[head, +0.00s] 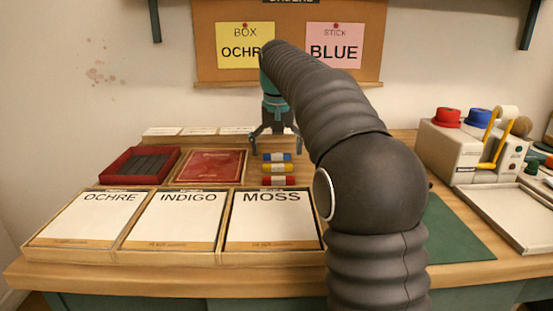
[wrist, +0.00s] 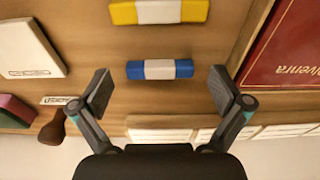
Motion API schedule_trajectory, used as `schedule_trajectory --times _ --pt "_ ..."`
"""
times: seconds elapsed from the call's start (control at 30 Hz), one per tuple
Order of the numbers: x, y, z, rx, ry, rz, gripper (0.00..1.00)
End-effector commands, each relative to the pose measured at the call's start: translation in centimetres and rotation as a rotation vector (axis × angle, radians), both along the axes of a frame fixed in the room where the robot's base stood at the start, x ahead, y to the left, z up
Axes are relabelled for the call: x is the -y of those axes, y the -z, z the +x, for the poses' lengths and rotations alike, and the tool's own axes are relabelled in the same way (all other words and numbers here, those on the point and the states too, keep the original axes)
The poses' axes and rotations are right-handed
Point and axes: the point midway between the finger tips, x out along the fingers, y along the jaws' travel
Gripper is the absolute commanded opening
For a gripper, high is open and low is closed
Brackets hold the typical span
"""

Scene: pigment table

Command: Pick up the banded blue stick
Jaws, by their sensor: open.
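The banded blue stick (head: 277,157) is blue with a white middle band and lies on the table at the back of a short row of banded sticks. In the wrist view the blue stick (wrist: 160,69) lies crosswise, just ahead of and between the fingertips. My gripper (head: 273,144) points down above and just behind the stick. In the wrist view my gripper (wrist: 162,88) is open and empty, with one finger beyond each end of the stick. The fingers appear apart from it.
A yellow banded stick (head: 277,168) and a red banded stick (head: 277,181) lie in front of the blue one. A red book (head: 210,167) is at left. Trays labelled OCHRE (head: 85,217), INDIGO (head: 172,218) and MOSS (head: 270,218) stand in front. A green mat (head: 455,230) is at right.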

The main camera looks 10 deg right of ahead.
Motion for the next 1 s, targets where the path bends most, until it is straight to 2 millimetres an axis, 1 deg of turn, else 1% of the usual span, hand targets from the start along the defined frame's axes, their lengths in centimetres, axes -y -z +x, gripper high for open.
schedule_trajectory --times 0.07,0.1,0.17,0.2,0.27,0.57,0.73,0.87,1.0 --pt "0.0 0.0 0.0 0.0 0.0 0.0 1.0" --pt "0.0 0.0 0.0 0.0 0.0 0.0 0.9" --pt "0.0 0.0 0.0 0.0 0.0 0.0 0.75" --pt "0.0 0.0 0.0 0.0 0.0 0.0 0.65" --pt "0.0 0.0 0.0 0.0 0.0 0.0 0.52" --pt "0.0 0.0 0.0 -0.001 0.0 0.0 0.52" --pt "0.0 -0.5 0.0 -0.001 0.0 0.0 0.52" --pt "0.0 -1.8 0.1 0.002 0.0 0.0 0.52" --pt "0.0 -4.1 0.1 0.002 0.0 0.0 0.52"
